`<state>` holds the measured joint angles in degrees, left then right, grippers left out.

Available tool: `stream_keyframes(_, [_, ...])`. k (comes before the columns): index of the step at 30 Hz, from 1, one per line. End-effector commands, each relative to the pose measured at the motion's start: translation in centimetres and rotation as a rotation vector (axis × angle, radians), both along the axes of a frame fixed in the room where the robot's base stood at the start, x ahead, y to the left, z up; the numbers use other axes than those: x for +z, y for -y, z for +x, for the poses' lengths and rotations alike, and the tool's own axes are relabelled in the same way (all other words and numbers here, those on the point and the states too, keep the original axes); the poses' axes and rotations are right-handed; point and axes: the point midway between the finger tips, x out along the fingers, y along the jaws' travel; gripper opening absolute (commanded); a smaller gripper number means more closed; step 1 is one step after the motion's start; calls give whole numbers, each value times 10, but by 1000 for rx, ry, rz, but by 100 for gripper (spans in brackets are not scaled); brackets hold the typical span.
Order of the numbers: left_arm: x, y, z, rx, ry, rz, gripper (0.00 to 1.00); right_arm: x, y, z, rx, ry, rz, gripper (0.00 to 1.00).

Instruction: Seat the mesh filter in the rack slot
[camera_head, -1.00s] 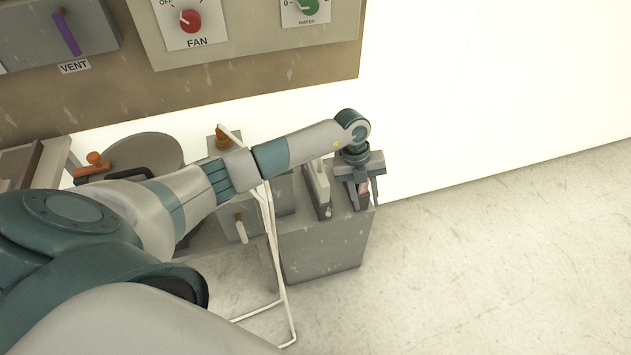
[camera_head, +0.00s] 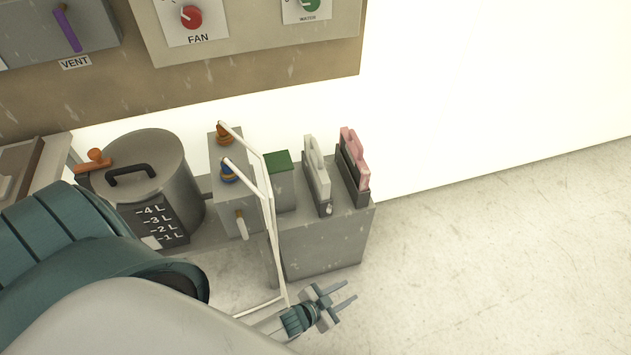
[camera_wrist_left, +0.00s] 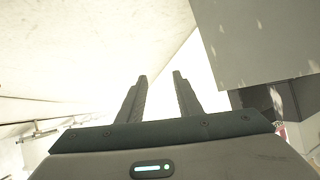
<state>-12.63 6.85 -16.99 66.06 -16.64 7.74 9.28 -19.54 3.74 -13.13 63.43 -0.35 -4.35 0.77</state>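A flat pink piece (camera_head: 355,158), which I take to be the mesh filter, stands upright in a dark slot holder (camera_head: 348,181) at the right end of the grey rack block (camera_head: 322,245). Its upper part sticks out above the holder; I cannot tell how deep its lower edge sits. My left gripper (camera_head: 345,298) is in front of and below the block, apart from the pink piece. Its two fingers are spread with nothing between them, as the left wrist view (camera_wrist_left: 160,95) also shows. My right gripper is not in view.
A pale handled plate (camera_head: 317,165) stands in a holder left of the pink piece. White bent rods (camera_head: 268,220) rise close to my left gripper. A lidded pot (camera_head: 170,170) and a grey box (camera_head: 232,180) with knobs stand farther left. Floor at right is clear.

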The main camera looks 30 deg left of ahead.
Motion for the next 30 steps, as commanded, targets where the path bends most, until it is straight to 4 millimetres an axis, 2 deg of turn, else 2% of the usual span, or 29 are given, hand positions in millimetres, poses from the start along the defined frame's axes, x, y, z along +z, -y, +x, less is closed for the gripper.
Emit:
stream_keyframes(1, [-24,-5,-31,54,-89,-10,32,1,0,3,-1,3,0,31])
stream_keyframes(3, [-49,-10,-67,111,-191,-19,32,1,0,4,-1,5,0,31])
stream_keyframes(6, [-72,-14,-107,164,-300,-31,32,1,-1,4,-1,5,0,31])
stream_keyframes(9, [-84,-15,-130,190,-362,-39,32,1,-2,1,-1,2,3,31])
stream_keyframes(12, [-89,-15,-140,202,-387,-44,32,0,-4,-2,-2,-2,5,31])
stream_keyframes(21, [-88,-15,-140,201,-387,-44,32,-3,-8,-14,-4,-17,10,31])
stream_keyframes(30, [-88,-15,-139,201,-386,-44,32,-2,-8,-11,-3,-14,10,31])
